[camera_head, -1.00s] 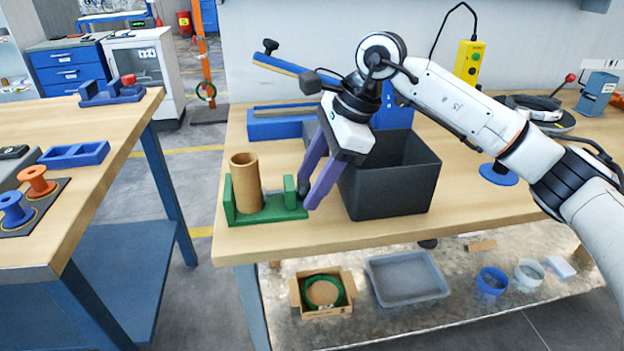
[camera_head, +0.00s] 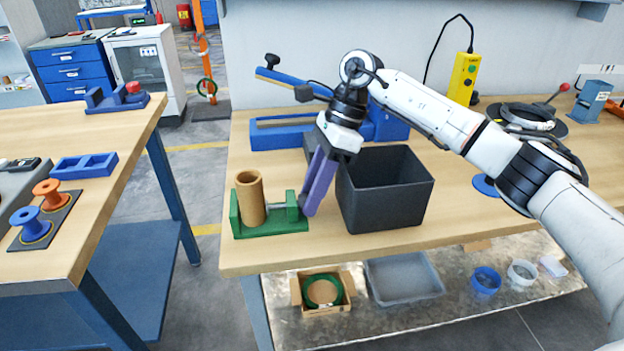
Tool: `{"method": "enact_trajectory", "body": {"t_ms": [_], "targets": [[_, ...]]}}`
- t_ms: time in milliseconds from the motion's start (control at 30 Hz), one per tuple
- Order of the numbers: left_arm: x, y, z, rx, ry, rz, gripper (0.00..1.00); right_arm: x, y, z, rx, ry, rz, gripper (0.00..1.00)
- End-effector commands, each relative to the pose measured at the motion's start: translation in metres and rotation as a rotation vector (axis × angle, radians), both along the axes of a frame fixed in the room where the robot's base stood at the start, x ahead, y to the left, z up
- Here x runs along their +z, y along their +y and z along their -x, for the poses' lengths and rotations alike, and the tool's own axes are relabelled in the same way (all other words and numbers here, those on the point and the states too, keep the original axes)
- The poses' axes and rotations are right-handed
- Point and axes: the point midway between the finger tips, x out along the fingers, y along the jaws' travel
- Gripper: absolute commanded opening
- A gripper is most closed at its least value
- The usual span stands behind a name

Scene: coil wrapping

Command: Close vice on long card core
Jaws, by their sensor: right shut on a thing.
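The green vice (camera_head: 272,230) stands near the front left corner of the workbench. The long card core (camera_head: 250,200), a brown hollow tube, stands upright in it beside the left jaw (camera_head: 234,214). The right-hand jaw (camera_head: 291,207) is to the right of the core, with a pale greenish part (camera_head: 276,211) between them; I cannot tell whether it touches the core. My right gripper (camera_head: 307,211), with purple fingers, reaches down at the vice's right end and is shut on the vice's handle, mostly hidden by the fingers. My left gripper is out of view.
A dark open bin (camera_head: 385,205) stands close to the right of my right gripper. A blue tool with a raised lever (camera_head: 290,133) is behind. The side table (camera_head: 95,135) on the left holds orange and blue spools. A gap of floor separates the tables.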

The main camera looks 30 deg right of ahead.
Motion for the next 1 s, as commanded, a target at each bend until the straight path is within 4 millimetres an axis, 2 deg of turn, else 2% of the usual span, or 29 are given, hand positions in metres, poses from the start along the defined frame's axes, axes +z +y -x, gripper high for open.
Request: {"method": "enact_trajectory", "body": {"t_ms": [33,500,533,633,1000], "targets": [[0.0042,0.0011,0.0002,0.003,0.001,0.000,0.39,0.0036,-0.0005,-0.0015,-0.002,0.018,-0.005,0.07],[0.0009,0.0047,0.0024,0.011,0.010,-0.002,0.39,0.0004,-0.0011,-0.0015,0.001,0.060,-0.019,0.07],[0.0010,0.0048,0.0025,0.011,0.010,-0.002,0.39,0.0004,-0.0011,-0.0015,0.001,0.060,-0.019,0.31],[0.0013,0.0047,0.0026,0.011,0.010,-0.002,0.39,0.0003,-0.0010,-0.0014,0.001,0.060,-0.019,0.47],[0.0008,0.0044,0.0046,0.010,0.012,-0.001,0.39,0.0044,-0.0028,-0.0024,-0.001,0.058,-0.018,0.48]]}}
